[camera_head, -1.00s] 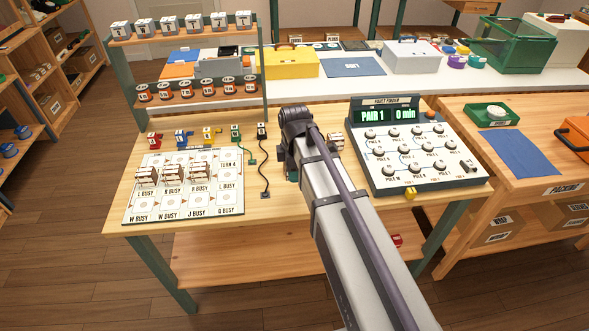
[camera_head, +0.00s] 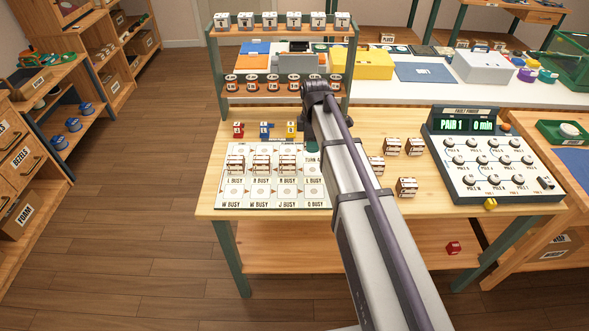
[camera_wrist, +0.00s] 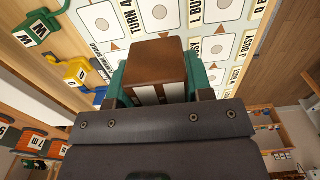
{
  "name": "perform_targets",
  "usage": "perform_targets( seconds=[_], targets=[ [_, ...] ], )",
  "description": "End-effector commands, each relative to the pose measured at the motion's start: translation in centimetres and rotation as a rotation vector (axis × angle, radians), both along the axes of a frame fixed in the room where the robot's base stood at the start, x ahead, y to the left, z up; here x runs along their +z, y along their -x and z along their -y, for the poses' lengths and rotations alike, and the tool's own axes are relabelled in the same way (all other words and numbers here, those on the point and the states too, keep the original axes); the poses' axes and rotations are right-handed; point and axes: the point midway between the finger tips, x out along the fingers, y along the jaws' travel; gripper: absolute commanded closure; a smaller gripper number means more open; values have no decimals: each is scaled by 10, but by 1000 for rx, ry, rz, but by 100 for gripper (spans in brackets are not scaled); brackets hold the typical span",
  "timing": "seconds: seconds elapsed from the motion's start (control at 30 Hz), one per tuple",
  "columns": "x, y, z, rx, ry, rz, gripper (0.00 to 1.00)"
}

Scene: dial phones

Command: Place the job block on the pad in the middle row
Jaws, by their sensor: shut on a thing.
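In the wrist view my gripper (camera_wrist: 155,84) is shut on a brown block (camera_wrist: 152,60) with white stripes, its green fingers on either side. The block is over the pad board (camera_wrist: 128,17), close to "TURN" and "L BUSY" squares; I cannot tell whether it touches. In the head view the white pad board (camera_head: 222,201) lies on the wooden table, and my arm hides the gripper, the held block and the board's right end. Three similar blocks (camera_head: 262,165) stand side by side on the board's middle row. Bottom-row squares there look empty.
Several loose brown-and-white blocks (camera_head: 407,187) stand right of my arm. The fault finder panel (camera_head: 497,160) is further right. Red, blue and yellow tagged pieces (camera_head: 265,131) line the board's back edge. A two-tier rack (camera_head: 283,88) rises behind. A red piece (camera_head: 453,248) lies on the lower shelf.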

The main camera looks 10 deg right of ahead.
Motion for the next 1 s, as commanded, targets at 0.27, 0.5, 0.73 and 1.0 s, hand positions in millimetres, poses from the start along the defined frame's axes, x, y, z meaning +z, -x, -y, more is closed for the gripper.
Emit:
perform_targets(
  seconds=[0.27,0.5,0.73,1.0],
  targets=[
    [-63,1,0,0,0,0,78],
    [-75,1,0,0,0,0,78],
    [-103,1,0,0,0,0,78],
    [-104,1,0,0,0,0,78]
  ],
)
